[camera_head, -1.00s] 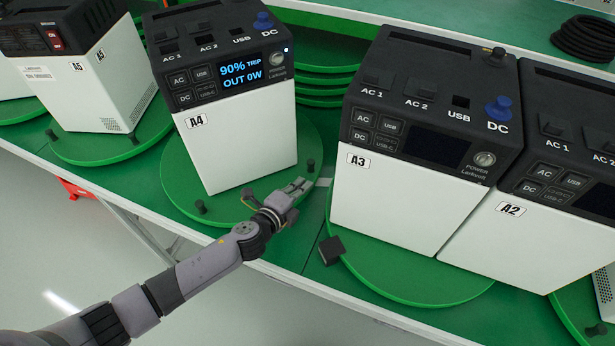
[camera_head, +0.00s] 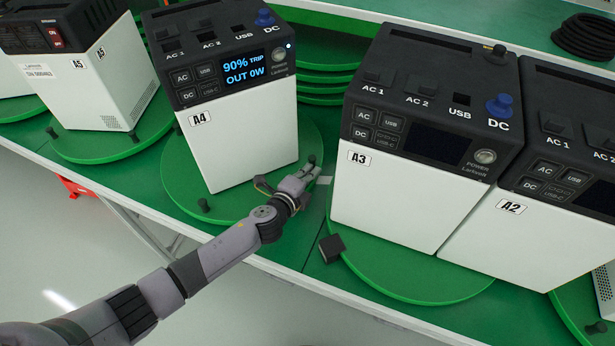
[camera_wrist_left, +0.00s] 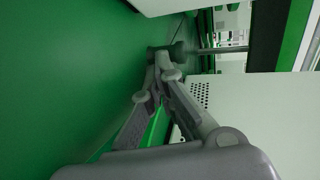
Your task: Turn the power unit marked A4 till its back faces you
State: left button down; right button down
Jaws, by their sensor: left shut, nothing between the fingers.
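The power unit marked A4 (camera_head: 240,138) stands upright on a round green turntable (camera_head: 178,187). Its front, with the lit display reading 90% and OUT 0W, is towards me; its back is hidden. Dark pegs stand on the turntable rim, one at the front left (camera_head: 204,205) and one at the right (camera_head: 312,160). My left gripper (camera_head: 305,173) is shut and empty, low beside the right peg. In the wrist view its fingertips (camera_wrist_left: 160,60) are right by a dark peg (camera_wrist_left: 181,54) and seem to touch it. My right gripper is not in view.
Unit A3 (camera_head: 385,205) stands close on the right, with A2 (camera_head: 535,240) beyond it. Unit A5 (camera_head: 95,90) is on the left. A small dark block (camera_head: 331,248) lies near A3's turntable. A coiled black cable (camera_head: 585,38) lies at the back right.

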aim_at(314, 156)
pick_arm(q)
jog(key=w+n+y+b, duration=0.1)
jog(key=w+b, duration=0.1)
jog(key=w+d+n+t+y+b, duration=0.1)
jog(key=w+y+b, duration=0.1)
jog(key=w+d+n+y+b, duration=0.1)
jog(key=w+b, duration=0.1)
jog(key=w, duration=0.1)
jog(key=shift+w+d+f+n+y, duration=0.1)
jog(key=shift+d+f+n+y, duration=0.1)
jog(key=shift+f+n+y, duration=0.1)
jog(key=shift+y, duration=0.3)
jog(key=w+b, duration=0.2)
jog(key=w, duration=0.1)
jog(key=w+b, duration=0.1)
jog(key=shift+w+a+r, duration=0.15)
jog(key=shift+w+a, duration=0.1)
jog(key=shift+w, duration=0.15)
jog(key=shift+w+a+r+b, duration=0.1)
jog(key=shift+w+b, duration=0.3)
jog(key=shift+w, duration=0.65)
jog(key=shift+s, duration=0.1)
jog(key=v, duration=1)
jog(key=shift+s, duration=0.2)
jog(key=shift+v, duration=0.75)
